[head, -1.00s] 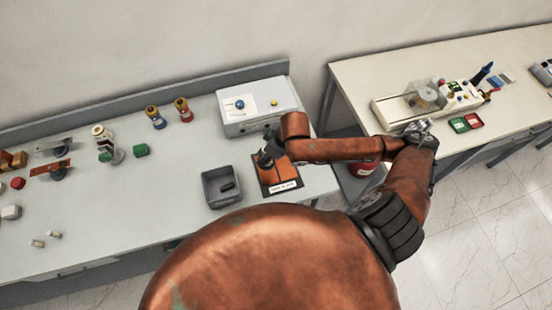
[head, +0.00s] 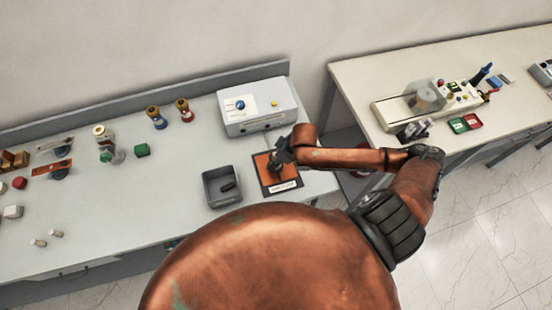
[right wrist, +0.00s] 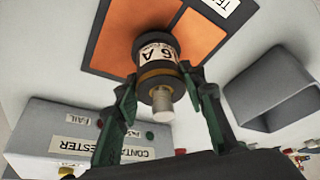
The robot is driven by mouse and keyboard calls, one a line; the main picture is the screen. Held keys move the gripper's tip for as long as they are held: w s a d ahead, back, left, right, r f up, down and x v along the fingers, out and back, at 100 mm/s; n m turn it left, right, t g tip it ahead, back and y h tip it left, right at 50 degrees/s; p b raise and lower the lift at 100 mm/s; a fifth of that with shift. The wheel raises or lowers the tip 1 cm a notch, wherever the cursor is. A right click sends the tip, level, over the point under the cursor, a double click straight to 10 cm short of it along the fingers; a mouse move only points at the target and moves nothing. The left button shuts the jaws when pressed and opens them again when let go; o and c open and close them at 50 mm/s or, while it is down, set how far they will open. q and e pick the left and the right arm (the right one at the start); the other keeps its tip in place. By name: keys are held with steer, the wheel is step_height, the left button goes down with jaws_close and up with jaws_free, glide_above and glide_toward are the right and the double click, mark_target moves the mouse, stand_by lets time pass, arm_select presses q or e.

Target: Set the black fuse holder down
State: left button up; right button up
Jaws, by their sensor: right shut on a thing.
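The black fuse holder (right wrist: 155,50) shows in the right wrist view as a dark round body with a white label, a brass band and a silver pin. My right gripper (right wrist: 160,82) is shut on it, with a green finger on each side. The holder is over the orange pad (right wrist: 115,35) with the dark border; whether its far end touches the pad is hidden. In the head view my right gripper (head: 279,158) is low over the orange pad (head: 290,177), and the holder is mostly hidden. My left gripper is not in view.
Coloured knobbed parts (head: 157,118) stand farther left. A second table (head: 360,85) with equipment is at the right.

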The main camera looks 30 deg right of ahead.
steer(key=shift+f, duration=0.1)
steer(key=o, duration=1.4)
steer(key=shift+c, duration=0.2)
steer(key=v, duration=1.2)
